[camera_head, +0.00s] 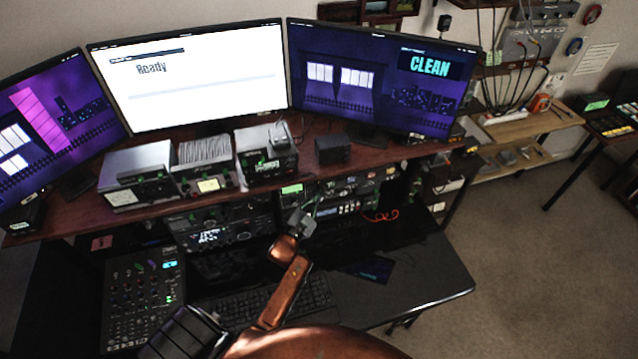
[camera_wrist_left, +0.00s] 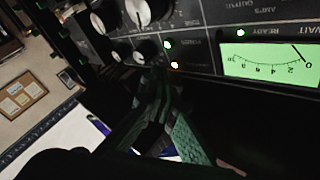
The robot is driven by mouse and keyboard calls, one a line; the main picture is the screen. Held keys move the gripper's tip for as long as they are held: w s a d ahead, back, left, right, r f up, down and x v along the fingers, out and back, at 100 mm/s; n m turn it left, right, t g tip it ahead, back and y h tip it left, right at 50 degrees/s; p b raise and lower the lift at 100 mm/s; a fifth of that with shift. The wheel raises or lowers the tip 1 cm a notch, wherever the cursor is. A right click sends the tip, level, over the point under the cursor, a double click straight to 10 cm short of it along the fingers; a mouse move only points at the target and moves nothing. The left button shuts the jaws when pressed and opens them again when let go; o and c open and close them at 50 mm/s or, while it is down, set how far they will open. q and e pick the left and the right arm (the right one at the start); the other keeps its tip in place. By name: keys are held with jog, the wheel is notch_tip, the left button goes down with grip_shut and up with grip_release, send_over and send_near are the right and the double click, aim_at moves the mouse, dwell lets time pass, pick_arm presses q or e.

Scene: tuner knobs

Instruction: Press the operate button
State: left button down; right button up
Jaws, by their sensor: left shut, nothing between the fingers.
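My left gripper (camera_head: 301,221) is raised in front of the rack of radio gear under the desk shelf, close to a unit with a green-lit meter (camera_head: 292,189). In the left wrist view the meter (camera_wrist_left: 268,62) shows upside down at the right. My shut, empty left gripper (camera_wrist_left: 163,95) is dark there, its tips just short of or at the panel (camera_wrist_left: 200,25) by a small knob (camera_wrist_left: 146,50). My right gripper is not in view.
Three monitors (camera_head: 190,75) stand along the back; the middle one reads "Ready". Several radio boxes (camera_head: 205,165) sit on the shelf (camera_head: 60,222). A mixer (camera_head: 140,300) and a keyboard (camera_head: 235,305) lie on the desk below. The desk's right front corner (camera_head: 445,275) is clear.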

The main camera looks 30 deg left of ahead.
pick_arm(q)
jog(key=shift+w, duration=0.1)
dwell(0.4)
jog(key=shift+w+a, duration=0.25)
jog(key=shift+a, duration=0.1)
dwell(0.5)
jog(key=shift+s+d, duration=0.35)
jog(key=shift+d, duration=0.1)
jog(key=shift+s+d+p, duration=1.25)
jog(key=shift+s+d, duration=0.7)
jog(key=shift+d, duration=0.25)
